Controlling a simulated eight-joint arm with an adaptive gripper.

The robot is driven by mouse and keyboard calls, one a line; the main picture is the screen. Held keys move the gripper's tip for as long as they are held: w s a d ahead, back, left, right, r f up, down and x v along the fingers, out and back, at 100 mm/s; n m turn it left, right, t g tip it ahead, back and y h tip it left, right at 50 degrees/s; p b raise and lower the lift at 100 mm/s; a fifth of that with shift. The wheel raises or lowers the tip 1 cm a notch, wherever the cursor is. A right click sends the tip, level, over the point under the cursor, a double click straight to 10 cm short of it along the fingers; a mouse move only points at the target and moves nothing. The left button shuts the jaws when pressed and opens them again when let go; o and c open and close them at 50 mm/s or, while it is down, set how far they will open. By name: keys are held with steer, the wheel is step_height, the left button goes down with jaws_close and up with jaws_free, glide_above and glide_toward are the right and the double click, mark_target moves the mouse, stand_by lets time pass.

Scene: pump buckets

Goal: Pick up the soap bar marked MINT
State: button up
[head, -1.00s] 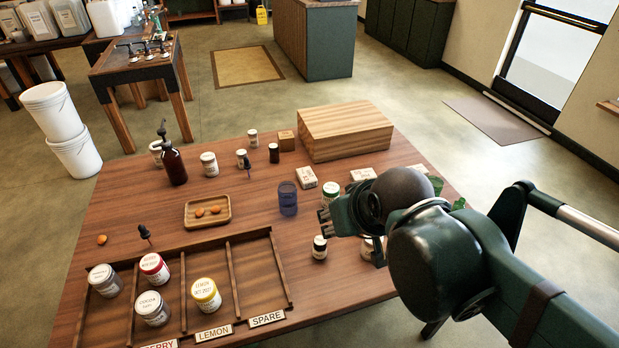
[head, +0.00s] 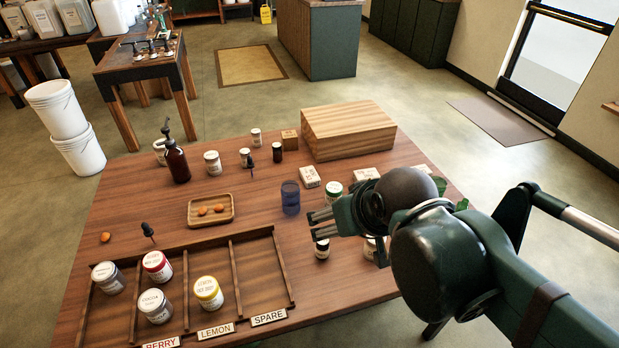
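Several small pale bars or boxes lie on the table behind my gripper. One pale bar (head: 309,177) with dark print lies left of the others. A second pale bar (head: 366,174) is partly hidden by my arm, and a third (head: 421,170) shows only in part farther right. The print is too small to read, so I cannot tell which is marked MINT. My gripper (head: 314,223) points left above the table, in front of the bars and right of the blue cup. Its fingers look spread and empty, and it touches no bar.
A blue cup (head: 290,197) stands just left of my fingers, a dark-bottled jar (head: 322,249) below them. A wooden box (head: 348,135) fills the back right. A divided tray (head: 265,270) holds jars at front left.

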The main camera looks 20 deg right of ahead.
steer(key=shift+w+r, duration=0.1)
steer(key=w+r+n+g+p, duration=0.2)
steer(key=w+r+n+p, duration=0.25)
steer(key=w, duration=0.55)
steer(key=n+g+p, duration=0.5)
steer(key=n+p, duration=0.5)
steer(key=n, duration=0.4)
glide_above(310, 174)
steer(key=shift+m, duration=0.25)
steer(key=f, duration=1.4)
steer(key=shift+s+a+f, duration=0.1)
steer(key=shift+s+f, duration=0.15)
steer(key=shift+s, duration=0.1)
steer(key=shift+w+f, duration=0.25)
steer(key=shift+f, duration=0.35)
steer(key=shift+f+b, duration=0.3)
steer(key=shift+f, duration=0.95)
